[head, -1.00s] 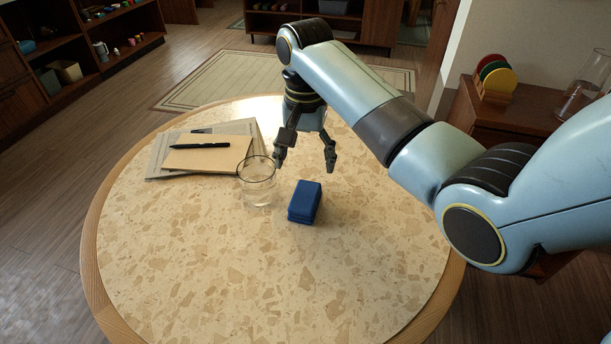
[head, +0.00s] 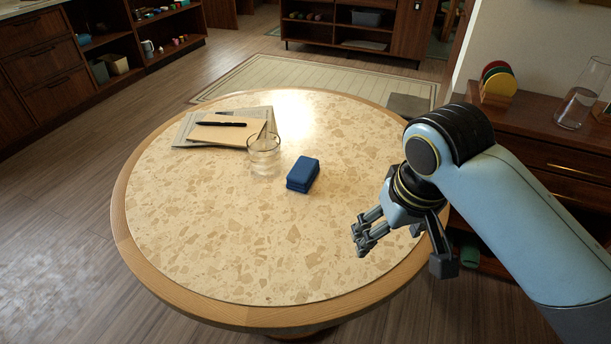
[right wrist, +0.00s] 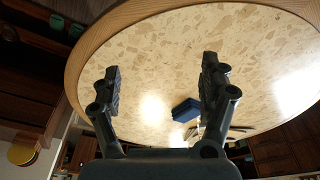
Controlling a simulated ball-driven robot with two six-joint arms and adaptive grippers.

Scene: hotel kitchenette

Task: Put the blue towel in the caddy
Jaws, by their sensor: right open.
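The blue towel (head: 302,174) is a small folded block lying on the round speckled table (head: 220,240), just right of a clear glass. It also shows in the right wrist view (right wrist: 185,110), beyond the fingers and partly close to the right finger. My right gripper (head: 400,250) is open and empty near the table's right edge, to the right of and nearer than the towel. Its two spread fingers show in the right wrist view (right wrist: 160,68). I cannot make out a caddy in either view. My left gripper is out of view.
The glass (head: 264,158) stands close beside the towel. Papers (head: 190,132) with a black pen (head: 222,124) lie at the back left. The table's front half is clear. A wooden cabinet (head: 560,150) with coloured discs (head: 497,82) and a glass pitcher (head: 580,100) stands at right.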

